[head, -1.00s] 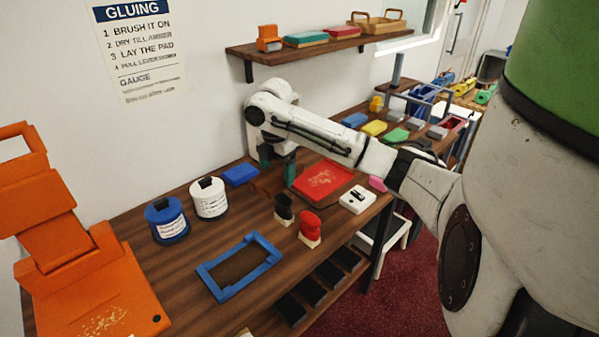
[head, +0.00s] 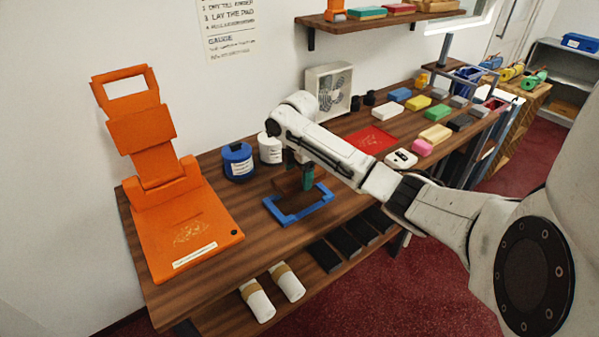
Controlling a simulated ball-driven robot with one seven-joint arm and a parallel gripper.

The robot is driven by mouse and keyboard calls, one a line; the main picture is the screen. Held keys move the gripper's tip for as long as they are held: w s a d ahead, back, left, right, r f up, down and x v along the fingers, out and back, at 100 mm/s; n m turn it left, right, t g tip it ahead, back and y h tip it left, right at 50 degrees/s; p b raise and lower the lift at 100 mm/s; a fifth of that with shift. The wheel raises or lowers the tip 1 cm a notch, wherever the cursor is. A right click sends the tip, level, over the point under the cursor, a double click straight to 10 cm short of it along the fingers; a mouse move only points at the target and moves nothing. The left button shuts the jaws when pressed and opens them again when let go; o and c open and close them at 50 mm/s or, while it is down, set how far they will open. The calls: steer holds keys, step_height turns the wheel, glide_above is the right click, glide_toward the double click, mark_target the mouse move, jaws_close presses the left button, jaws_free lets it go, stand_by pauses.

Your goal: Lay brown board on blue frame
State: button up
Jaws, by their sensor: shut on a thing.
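The blue frame (head: 283,217) lies flat on the wooden counter, right of the orange press. My gripper (head: 308,182) points down over the back part of the frame, with its green-tipped fingers partly hidden by my arm. It is shut on the brown board (head: 288,180), which shows only in part beside the fingers. The board's colour is close to the counter's, so its edges are hard to tell. It appears to be above the frame's back side; whether it touches the frame I cannot tell.
The orange press (head: 190,225) stands open at the left. The blue pot (head: 238,162) and white pot (head: 270,149) stand behind the frame. A red tray (head: 371,139) and white gauge (head: 401,159) lie to the right. A fan (head: 328,90) stands by the wall.

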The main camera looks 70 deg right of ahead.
steer(key=b, duration=0.4)
glide_above(299, 200)
step_height(299, 200, down, 5)
steer(key=shift+r, duration=0.1)
steer(key=shift+f, duration=0.85)
steer(key=shift+f, duration=0.6)
stand_by(1.4)
steer(key=o, duration=1.1)
steer(key=shift+a, duration=0.1)
step_height(299, 200, up, 11)
steer(key=shift+f, duration=0.1)
